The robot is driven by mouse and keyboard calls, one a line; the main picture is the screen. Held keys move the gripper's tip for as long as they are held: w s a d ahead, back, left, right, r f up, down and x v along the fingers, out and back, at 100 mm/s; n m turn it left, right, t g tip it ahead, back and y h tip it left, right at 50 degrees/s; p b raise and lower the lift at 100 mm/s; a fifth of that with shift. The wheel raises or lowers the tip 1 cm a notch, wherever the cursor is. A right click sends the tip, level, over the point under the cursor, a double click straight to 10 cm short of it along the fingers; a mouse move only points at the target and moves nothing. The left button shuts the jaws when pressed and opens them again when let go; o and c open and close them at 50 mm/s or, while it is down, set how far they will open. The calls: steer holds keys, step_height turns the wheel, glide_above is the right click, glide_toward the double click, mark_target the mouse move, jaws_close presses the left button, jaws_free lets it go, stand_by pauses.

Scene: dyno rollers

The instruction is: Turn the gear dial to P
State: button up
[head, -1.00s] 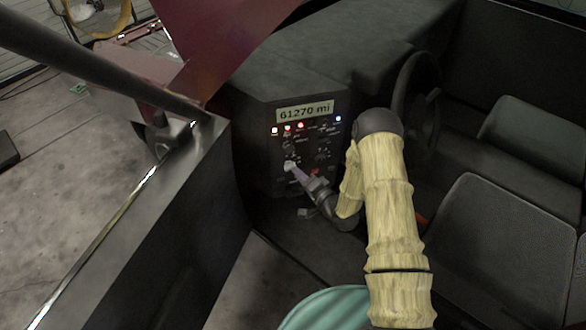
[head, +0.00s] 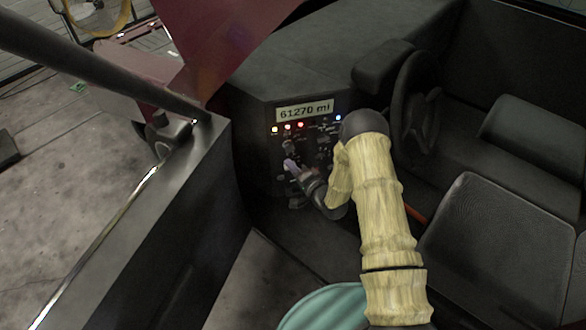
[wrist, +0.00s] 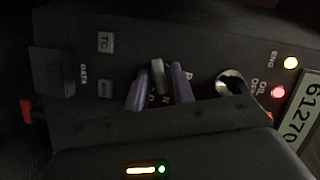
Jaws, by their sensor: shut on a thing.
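The gear dial (wrist: 157,74) is a small grey knob on the dark dash panel, with letters that look like D, N and R beside it in the wrist view. My gripper (wrist: 160,82) has its two purple fingers on either side of the knob and is shut on it. In the head view my gripper (head: 290,165) reaches the lower left part of the panel and hides the dial. The P mark is not visible, and I cannot tell which mark the dial points at.
A mileage display (head: 305,110) reading 61270 mi sits above a row of lit lamps. In the wrist view a round chrome switch (wrist: 231,83) is close right of my fingers. A steering wheel (head: 408,105) and seats stand to the right.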

steer(key=shift+n, duration=0.3)
steer(key=shift+s+a+r+n+h+b, duration=0.1)
steer(key=shift+a+n+h+b, duration=0.1)
steer(key=shift+n+h+b, duration=1.65)
steer(key=shift+s+a+n+h+b, duration=0.25)
steer(key=shift+n+h, duration=0.9)
steer(key=shift+n, duration=1.7)
steer(key=shift+w+d, duration=0.1)
steer(key=shift+w, duration=0.05)
steer(key=o, duration=0.7)
steer(key=shift+r, duration=0.1)
